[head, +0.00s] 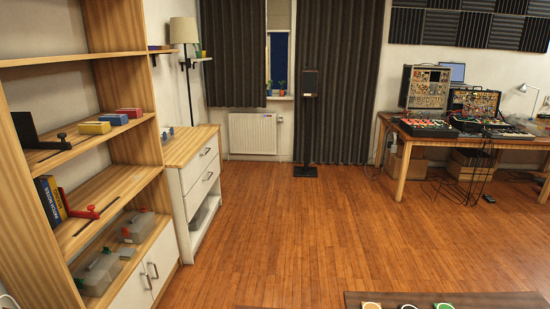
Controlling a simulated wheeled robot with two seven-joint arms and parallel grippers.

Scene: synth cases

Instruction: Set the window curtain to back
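The window curtain shows at the back of the room as two dark grey pleated panels. The left panel (232,55) is shorter and ends above the white radiator. The right panel (345,90) hangs down close to the floor. Between them is a narrow gap where part of the window (279,52) shows, with small plants on its sill. A black speaker on a stand (309,85) stands in front of the right panel and hides a strip of it. Neither of my grippers is in view.
A wooden shelf unit (115,190) and a white cabinet (195,185) line the left side. A desk (405,140) with electronics stands at the right, with cables on the floor. A dark low table (480,300) is at the bottom right. The middle wooden floor (290,220) is clear.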

